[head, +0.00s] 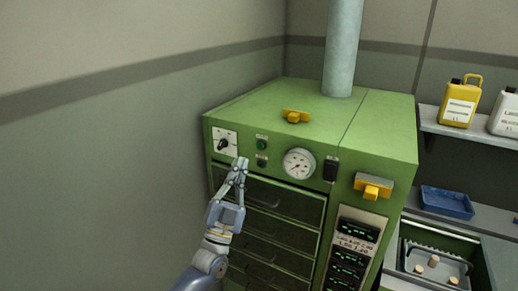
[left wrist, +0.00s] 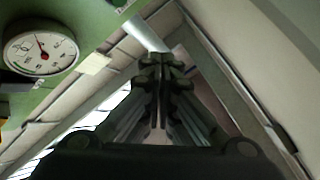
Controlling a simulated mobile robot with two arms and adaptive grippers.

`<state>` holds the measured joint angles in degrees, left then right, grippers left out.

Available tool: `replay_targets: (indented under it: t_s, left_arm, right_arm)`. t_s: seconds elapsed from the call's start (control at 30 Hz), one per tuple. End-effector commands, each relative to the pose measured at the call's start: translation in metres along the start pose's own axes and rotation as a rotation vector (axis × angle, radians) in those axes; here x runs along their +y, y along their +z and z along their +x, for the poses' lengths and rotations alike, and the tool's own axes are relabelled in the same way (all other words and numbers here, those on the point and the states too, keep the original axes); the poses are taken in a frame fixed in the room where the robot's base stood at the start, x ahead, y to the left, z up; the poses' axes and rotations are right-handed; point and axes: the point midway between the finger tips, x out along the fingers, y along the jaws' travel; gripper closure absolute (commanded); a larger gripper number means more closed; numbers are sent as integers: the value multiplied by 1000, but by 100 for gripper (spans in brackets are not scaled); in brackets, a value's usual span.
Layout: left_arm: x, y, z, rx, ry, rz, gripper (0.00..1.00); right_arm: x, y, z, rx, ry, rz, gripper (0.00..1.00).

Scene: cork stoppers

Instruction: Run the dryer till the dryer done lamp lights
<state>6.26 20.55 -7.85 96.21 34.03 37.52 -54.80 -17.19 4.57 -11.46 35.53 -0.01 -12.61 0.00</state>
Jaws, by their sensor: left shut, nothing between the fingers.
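The green dryer (head: 250,110) stands in the corner with a pipe (head: 342,50) rising from its top. Its front panel has a black rotary knob (head: 223,144) on a white plate and two small dark green round lamps or buttons (head: 262,144), one above the other. Neither looks clearly lit. A round white gauge (head: 299,163) is to their right and also shows in the left wrist view (left wrist: 41,48). My left gripper (head: 241,164) is shut and empty, its tips in front of the panel below and right of the knob. Whether it touches the panel is unclear. My right gripper is out of view.
Drawers (head: 285,200) fill the dryer's lower front. A yellow handle (head: 373,187) and a dark display panel (head: 353,245) are at right. A shelf with a yellow jug (head: 460,102), a blue tray (head: 447,202) and a grey tray with corks (head: 433,268) lie further right.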

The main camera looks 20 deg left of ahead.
Motion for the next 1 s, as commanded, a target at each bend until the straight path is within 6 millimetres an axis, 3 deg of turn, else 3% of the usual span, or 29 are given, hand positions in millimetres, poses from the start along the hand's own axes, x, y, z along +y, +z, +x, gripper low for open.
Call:
replay_targets:
  t_s: [0.5, 1.0]
  left_arm:
    - [34, 35, 45, 0, -2, -1, 100]
    - [38, 38, 52, 0, 0, 0, 100]
  right_arm:
    - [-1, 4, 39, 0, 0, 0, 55]
    - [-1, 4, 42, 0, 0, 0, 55]
